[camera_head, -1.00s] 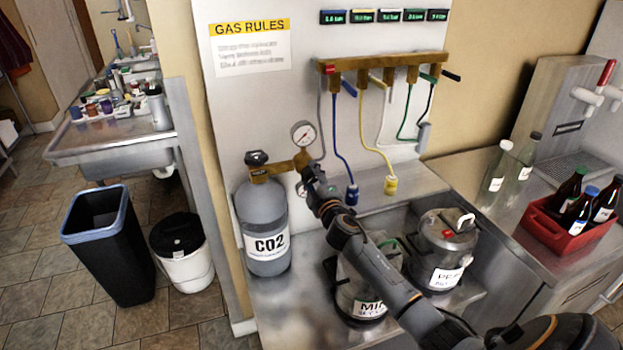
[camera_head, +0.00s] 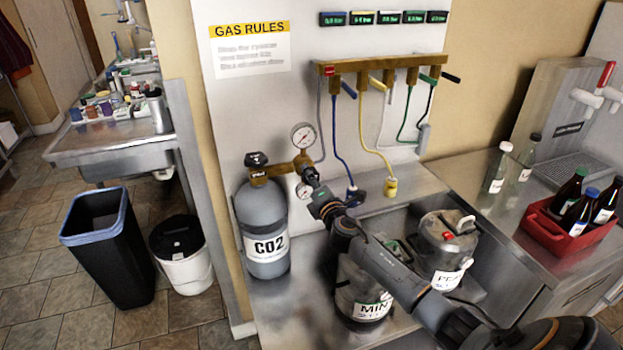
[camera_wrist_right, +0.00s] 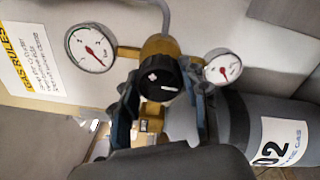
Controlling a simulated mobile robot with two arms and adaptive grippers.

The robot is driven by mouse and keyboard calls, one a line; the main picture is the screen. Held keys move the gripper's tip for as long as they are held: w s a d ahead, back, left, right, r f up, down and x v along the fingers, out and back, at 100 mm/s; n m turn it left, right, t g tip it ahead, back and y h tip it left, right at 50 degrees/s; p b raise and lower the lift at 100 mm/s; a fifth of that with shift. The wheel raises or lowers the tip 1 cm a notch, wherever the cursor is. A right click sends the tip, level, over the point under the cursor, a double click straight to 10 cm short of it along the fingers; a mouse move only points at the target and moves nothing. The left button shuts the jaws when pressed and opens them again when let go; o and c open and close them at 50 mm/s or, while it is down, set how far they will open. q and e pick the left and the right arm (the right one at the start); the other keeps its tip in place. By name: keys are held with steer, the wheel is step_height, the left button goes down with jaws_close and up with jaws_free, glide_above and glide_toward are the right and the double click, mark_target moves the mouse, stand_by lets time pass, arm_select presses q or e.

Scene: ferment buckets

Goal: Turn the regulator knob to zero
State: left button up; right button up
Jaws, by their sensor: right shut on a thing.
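The brass regulator (camera_head: 275,171) sits on the grey CO2 cylinder (camera_head: 265,215) in the head view. It has a large gauge (camera_head: 303,135) above and a smaller gauge (camera_head: 304,190) below. In the right wrist view the black regulator knob (camera_wrist_right: 160,77) carries a white pointer line, between the large gauge (camera_wrist_right: 91,48) and small gauge (camera_wrist_right: 222,67). Both gauges show red needles. My right gripper (camera_head: 312,182) is at the regulator and hides the knob in the head view. In the wrist view its fingers (camera_wrist_right: 163,88) are shut around the knob. My left gripper is not in view.
A brass manifold (camera_head: 380,66) with coloured hoses hangs on the wall panel. A red crate (camera_head: 545,228) of bottles stands on the right counter. A black bin (camera_head: 110,250) stands left.

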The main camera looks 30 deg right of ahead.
steer(key=shift+f+n, duration=0.1)
steer(key=shift+n, duration=0.2)
steer(key=o, duration=1.2)
steer(key=shift+c, duration=0.2)
steer(key=v, duration=1.2)
